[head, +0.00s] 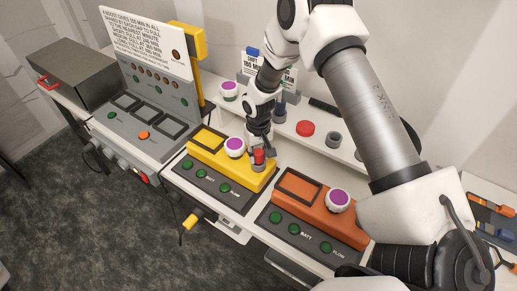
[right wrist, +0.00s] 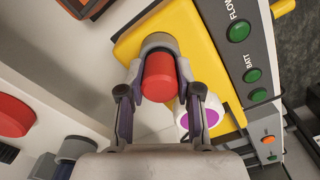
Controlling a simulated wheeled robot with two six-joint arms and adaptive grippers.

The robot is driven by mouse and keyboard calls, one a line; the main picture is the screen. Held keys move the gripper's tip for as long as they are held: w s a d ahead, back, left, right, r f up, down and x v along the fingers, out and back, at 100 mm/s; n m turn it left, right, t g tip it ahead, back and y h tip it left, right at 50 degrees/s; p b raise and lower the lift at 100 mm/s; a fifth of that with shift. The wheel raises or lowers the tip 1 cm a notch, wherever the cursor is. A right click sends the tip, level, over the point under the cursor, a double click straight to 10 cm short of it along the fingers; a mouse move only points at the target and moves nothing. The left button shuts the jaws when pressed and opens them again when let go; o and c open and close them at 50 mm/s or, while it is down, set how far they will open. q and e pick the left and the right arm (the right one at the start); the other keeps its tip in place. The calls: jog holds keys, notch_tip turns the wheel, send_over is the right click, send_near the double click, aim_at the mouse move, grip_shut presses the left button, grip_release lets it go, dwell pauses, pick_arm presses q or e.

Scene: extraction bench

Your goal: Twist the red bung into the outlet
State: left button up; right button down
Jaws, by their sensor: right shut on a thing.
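The red bung (right wrist: 158,78) is a short red cylinder between the fingers of my right gripper (right wrist: 158,88), which is shut on it. In the head view the bung (head: 258,156) is at the right end of the yellow unit, under my right gripper (head: 260,148). The outlet (right wrist: 158,42) is a grey ring on the yellow unit (head: 225,172), directly beyond the bung in the right wrist view. The bung is at or in the outlet's mouth; how deep it sits I cannot tell. My left gripper is not in view.
A white knob with a purple top (head: 235,147) stands close beside my right gripper on the yellow unit. An orange unit (head: 320,212) stands to the right. A large red disc (head: 305,128) and a grey ring (head: 333,140) are on the bench behind.

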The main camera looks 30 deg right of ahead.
jog(key=shift+r+m, duration=0.2)
jog(key=shift+m, duration=0.7)
jog(key=shift+f+m, duration=0.2)
jog(key=shift+m, duration=0.2)
jog(key=c, duration=0.7)
grip_release()
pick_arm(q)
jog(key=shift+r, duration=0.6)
pick_arm(e)
jog(key=shift+r, duration=0.1)
notch_tip(320, 180, up, 12)
jog(key=shift+f, duration=0.1)
